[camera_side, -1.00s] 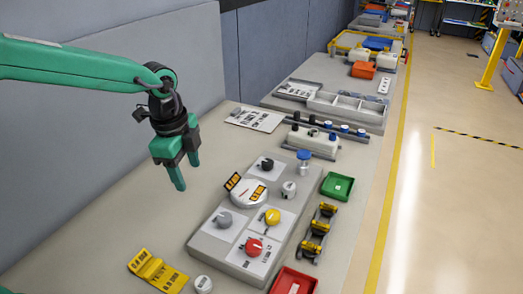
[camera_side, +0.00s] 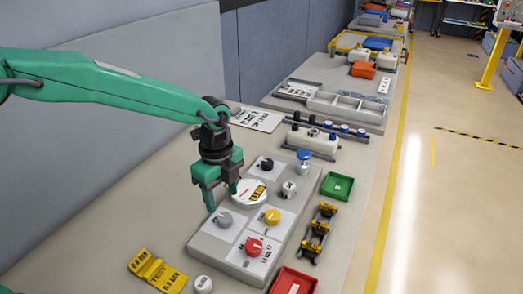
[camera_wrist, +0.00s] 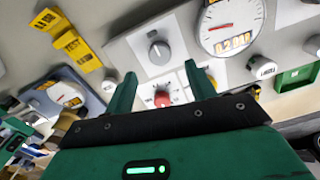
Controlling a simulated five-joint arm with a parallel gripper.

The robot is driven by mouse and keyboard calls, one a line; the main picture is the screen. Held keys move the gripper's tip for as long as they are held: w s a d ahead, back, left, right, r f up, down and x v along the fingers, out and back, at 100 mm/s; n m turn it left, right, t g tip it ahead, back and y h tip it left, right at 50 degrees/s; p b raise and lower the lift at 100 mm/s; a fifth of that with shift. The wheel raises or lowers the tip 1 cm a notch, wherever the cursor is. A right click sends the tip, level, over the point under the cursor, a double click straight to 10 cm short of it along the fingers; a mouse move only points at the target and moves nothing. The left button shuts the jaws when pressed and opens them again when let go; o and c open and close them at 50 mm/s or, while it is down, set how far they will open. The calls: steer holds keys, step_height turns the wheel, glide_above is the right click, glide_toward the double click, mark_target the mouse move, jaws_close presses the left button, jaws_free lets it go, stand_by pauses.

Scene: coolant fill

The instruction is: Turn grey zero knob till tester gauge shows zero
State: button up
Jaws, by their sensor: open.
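The grey zero knob (camera_side: 224,219) sits on a white plate at the left of the grey tester panel (camera_side: 209,243). It also shows in the wrist view (camera_wrist: 159,51), beyond my fingertips. The round white tester gauge (camera_side: 249,194) is behind it, partly hidden by my gripper in the side view. In the wrist view the gauge (camera_wrist: 231,24) has a red needle pointing left and a yellow label below. My gripper (camera_side: 222,199) is open and empty, pointing down above and just behind the grey knob, apart from it.
A red knob (camera_side: 253,247), a yellow knob (camera_side: 272,216) and a black knob (camera_side: 267,164) share the panel. A green tray (camera_side: 337,186) and a red tray (camera_side: 294,281) stand to the right. A yellow sign (camera_side: 158,270) lies at the front left.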

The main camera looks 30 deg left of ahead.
mark_target(224, 217)
steer(key=shift+f, duration=3.3)
steer(key=c, duration=1)
